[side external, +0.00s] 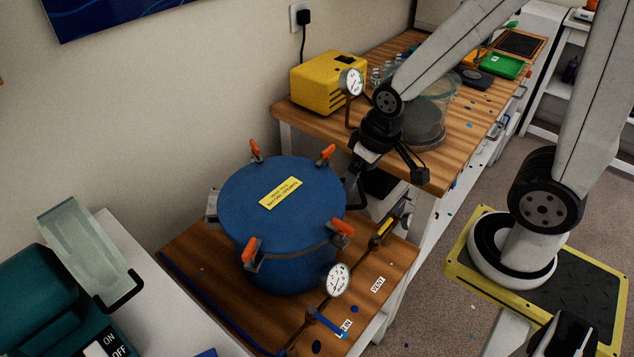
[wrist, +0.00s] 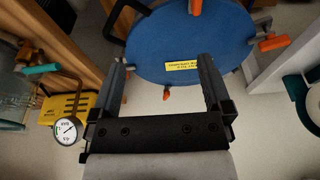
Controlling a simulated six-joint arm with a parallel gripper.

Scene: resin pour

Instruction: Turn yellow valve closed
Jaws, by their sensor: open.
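The yellow valve (side external: 385,229) is on the thin pipe at the right of the blue pressure pot (side external: 275,205), near the VENT label. Its handle appears roughly in line with the pipe. My gripper (side external: 385,187) is open and empty, above and behind the valve, beside the pot's right rim, and apart from the handle. In the wrist view, my gripper (wrist: 163,65) has its two dark fingers spread, with the blue lid (wrist: 190,45) beyond them. I cannot make out the yellow valve in the wrist view.
Orange clamps (side external: 342,228) stick out around the pot. A pressure gauge (side external: 337,280) and blue valve handle (side external: 327,321) sit on the nearer pipe. Behind is a wooden bench (side external: 460,150) with a yellow pump (side external: 325,83) and a clear chamber (side external: 432,110).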

